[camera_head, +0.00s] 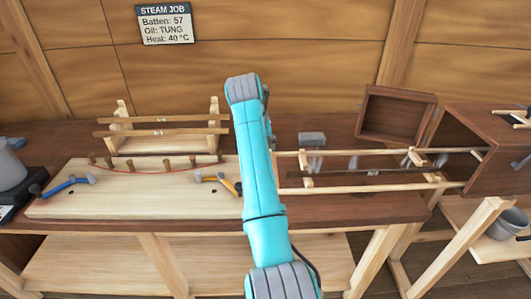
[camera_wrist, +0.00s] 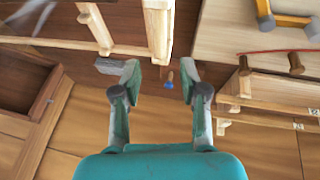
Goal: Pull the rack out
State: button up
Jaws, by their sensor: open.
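The rack (camera_head: 373,186), a pale wooden frame with long rails and cross bars, lies over the bench and runs into the dark wooden steam box (camera_head: 475,175) at the right. Much of it shows outside the box mouth, and a dark strip lies along it. My arm hides its left end in the head view. My gripper (camera_wrist: 159,70) is open in the wrist view. The head view hides the gripper behind my arm.
A pale board (camera_head: 130,200) with pegs, a blue clamp (camera_head: 66,185) and a yellow clamp (camera_head: 220,182) lies left of my arm. A stand with battens (camera_head: 160,130) is behind. An open wooden tray-like piece (camera_head: 395,117) and a grey block (camera_head: 312,138) are behind the rack.

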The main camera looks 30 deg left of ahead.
jog(key=v, duration=0.5)
dwell(0.5)
